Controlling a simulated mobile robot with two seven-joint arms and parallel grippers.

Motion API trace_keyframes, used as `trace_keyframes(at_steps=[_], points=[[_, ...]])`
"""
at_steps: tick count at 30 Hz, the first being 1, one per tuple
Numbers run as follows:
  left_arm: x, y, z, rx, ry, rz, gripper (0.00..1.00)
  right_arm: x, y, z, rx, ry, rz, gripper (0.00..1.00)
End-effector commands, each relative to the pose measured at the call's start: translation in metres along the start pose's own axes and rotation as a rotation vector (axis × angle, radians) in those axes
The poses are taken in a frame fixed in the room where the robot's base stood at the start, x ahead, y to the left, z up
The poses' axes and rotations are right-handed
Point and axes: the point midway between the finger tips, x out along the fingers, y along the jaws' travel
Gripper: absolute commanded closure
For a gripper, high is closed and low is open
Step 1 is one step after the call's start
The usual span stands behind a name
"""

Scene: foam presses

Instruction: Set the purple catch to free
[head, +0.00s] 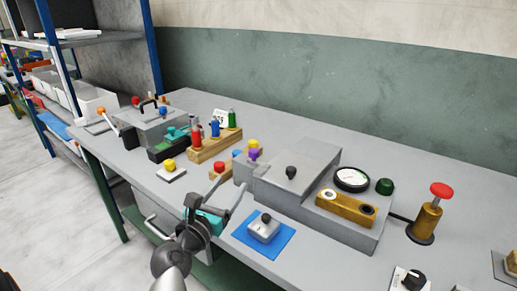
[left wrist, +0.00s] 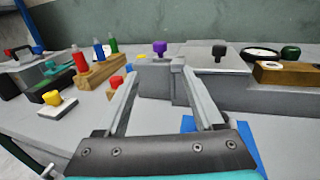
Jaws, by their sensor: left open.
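The purple catch (head: 254,155) is a small knob at the left end of the grey press (head: 300,165), close to a yellow knob (head: 253,144). It also shows in the left wrist view (left wrist: 159,48), upright, just beyond the fingers. Its exact setting cannot be told. My left gripper (head: 232,184) is open and empty, in front of the press and short of the catch. In the left wrist view its two fingers (left wrist: 157,70) point toward the press, with the catch seen between and above their tips. My right gripper is not in view.
A black knob (head: 291,172) stands on the press lid. A gauge (head: 351,180) and brown block (head: 346,208) are to its right. A blue mat (head: 243,233) with a grey switch box lies in front. Bottles in a wooden rack (head: 213,148) and a red knob (head: 219,167) are left.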

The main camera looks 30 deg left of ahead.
Motion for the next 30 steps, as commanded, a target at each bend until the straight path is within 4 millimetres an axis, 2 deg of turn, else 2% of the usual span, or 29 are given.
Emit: trace_keyframes(at_steps=[5,10,14,20,24,30], points=[[0.011,0.000,0.001,-0.001,-0.003,0.000,0.31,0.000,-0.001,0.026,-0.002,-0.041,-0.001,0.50],[0.036,0.000,0.000,-0.001,-0.003,-0.001,0.31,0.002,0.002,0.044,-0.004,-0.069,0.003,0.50],[0.058,0.000,0.000,0.000,-0.002,0.000,0.31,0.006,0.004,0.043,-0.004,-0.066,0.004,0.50],[0.092,0.000,-0.001,0.000,-0.003,0.000,0.31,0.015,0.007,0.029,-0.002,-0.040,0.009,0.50],[0.115,0.000,-0.001,0.001,-0.001,0.000,0.31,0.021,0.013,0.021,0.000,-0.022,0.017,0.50],[0.140,0.000,-0.001,0.002,0.000,0.000,0.31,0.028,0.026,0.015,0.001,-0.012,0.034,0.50]])
